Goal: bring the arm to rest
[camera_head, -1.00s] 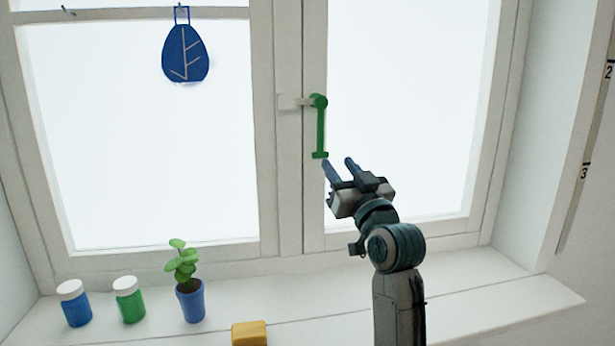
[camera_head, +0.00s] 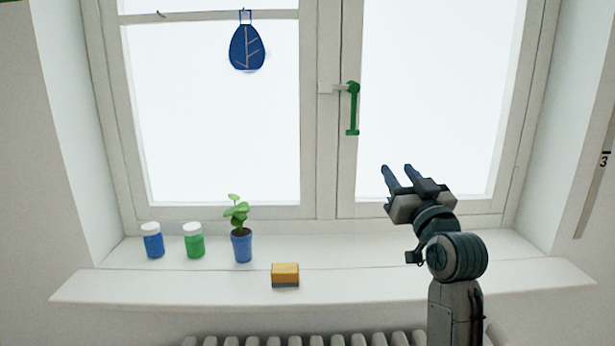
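My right gripper (camera_head: 398,169) is raised in front of the right window pane. Its two fingers are apart with nothing between them. It is below and to the right of the green window handle (camera_head: 352,110), and apart from it in the picture. The handle hangs straight down on the frame between the panes. My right arm rises from the bottom edge, in front of the sill. My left gripper is not in view.
On the white sill (camera_head: 350,280) stand a blue jar (camera_head: 152,243), a green jar (camera_head: 194,243) and a potted plant (camera_head: 241,243). A yellow sponge (camera_head: 285,274) lies near the sill's front edge. A radiator (camera_head: 300,340) is below.

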